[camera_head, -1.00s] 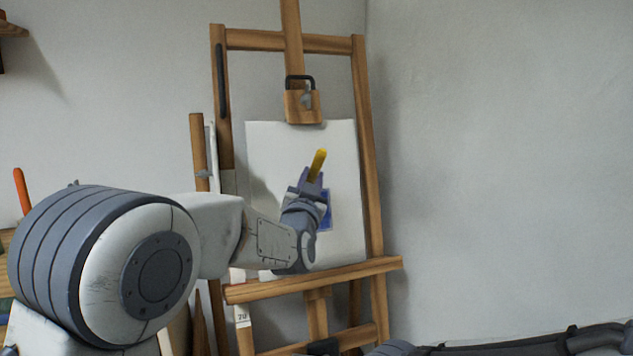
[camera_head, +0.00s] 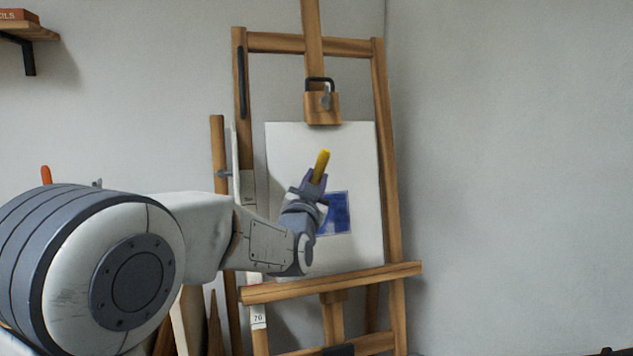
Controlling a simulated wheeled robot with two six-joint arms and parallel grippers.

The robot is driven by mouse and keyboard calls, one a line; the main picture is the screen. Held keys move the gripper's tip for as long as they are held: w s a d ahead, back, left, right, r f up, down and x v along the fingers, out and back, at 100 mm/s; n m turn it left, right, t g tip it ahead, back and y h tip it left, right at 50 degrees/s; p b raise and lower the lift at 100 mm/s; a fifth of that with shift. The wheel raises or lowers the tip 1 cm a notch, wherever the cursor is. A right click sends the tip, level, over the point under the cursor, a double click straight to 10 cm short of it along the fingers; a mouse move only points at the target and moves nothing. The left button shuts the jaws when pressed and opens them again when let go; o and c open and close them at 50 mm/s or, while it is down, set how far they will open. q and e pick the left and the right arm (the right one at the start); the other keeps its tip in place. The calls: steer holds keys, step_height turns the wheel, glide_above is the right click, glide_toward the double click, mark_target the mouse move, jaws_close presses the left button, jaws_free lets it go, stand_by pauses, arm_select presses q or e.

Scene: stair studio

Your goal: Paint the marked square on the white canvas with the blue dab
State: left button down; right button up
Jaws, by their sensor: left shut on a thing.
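The white canvas (camera_head: 357,160) stands upright on a wooden easel (camera_head: 393,200). A blue painted patch (camera_head: 338,213) shows on it, within a thin square outline; its left part is hidden behind my left gripper. My left gripper (camera_head: 315,181) is in front of the canvas and shut on a yellow-handled tool (camera_head: 321,165), whose handle points up. The tool's working end is hidden by the gripper, so I cannot tell whether it touches the canvas. My right gripper is out of view.
The easel's clamp (camera_head: 322,107) holds the canvas top, and its wooden ledge (camera_head: 340,284) runs below. A wall shelf (camera_head: 28,29) is at the upper left. An orange handle (camera_head: 46,175) shows behind my left arm. The right side is bare wall.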

arm_select(q)
steer(key=s+d+r, duration=0.1)
steer(key=s, duration=0.4)
steer(key=shift+s+d+r+b, duration=0.25)
steer(key=shift+d+r+b, duration=0.05)
steer(key=shift+d+b, duration=0.1)
steer(key=shift+s, duration=0.1)
steer(key=shift+s+d+r, duration=0.2)
steer(key=shift+s+d, duration=0.05)
steer(key=shift+s, duration=0.4)
steer(key=shift+s+d+r, duration=0.2)
steer(key=shift+s+d, duration=0.05)
steer(key=shift+s, duration=0.35)
steer(key=c, duration=1.4)
jaws_free()
jaws_close()
